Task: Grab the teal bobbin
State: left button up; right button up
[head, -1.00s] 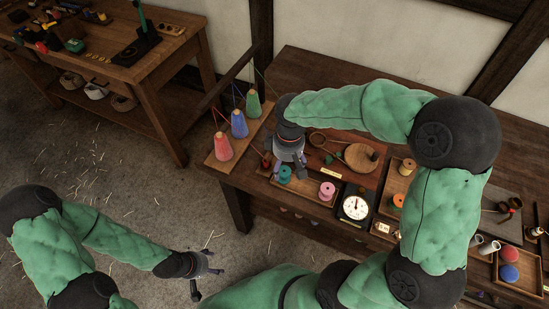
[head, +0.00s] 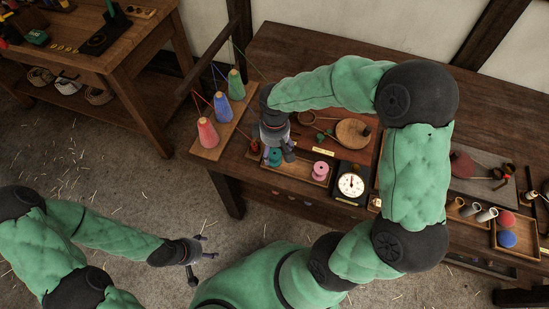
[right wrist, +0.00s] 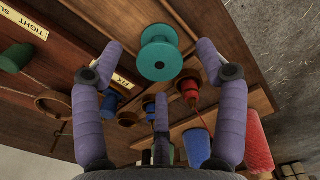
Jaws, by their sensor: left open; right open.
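The teal bobbin (head: 274,157) stands in a small wooden tray (head: 327,178) near the front left of the bench. It also shows in the right wrist view (right wrist: 160,60), near the upper middle, between the spread fingertips and ahead of them. My right gripper (head: 278,158) is open and empty over the bobbin, partly covering it in the head view. In the right wrist view its purple fingers (right wrist: 160,62) stand wide on either side. My left gripper (head: 207,247) is open and empty, over the floor at the lower left.
A pink bobbin (head: 320,170) shares the tray. A dial scale (head: 350,185) stands to its right. Red, blue and green cones (head: 221,106) stand on a board at the left. A brown cup (head: 297,117) and a round wooden piece (head: 352,132) lie behind.

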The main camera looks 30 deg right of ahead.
notch_tip(320, 180, down, 3)
jog(key=shift+d+r+b, duration=0.1)
jog(key=shift+b, duration=0.3)
jog(key=c, duration=1.1)
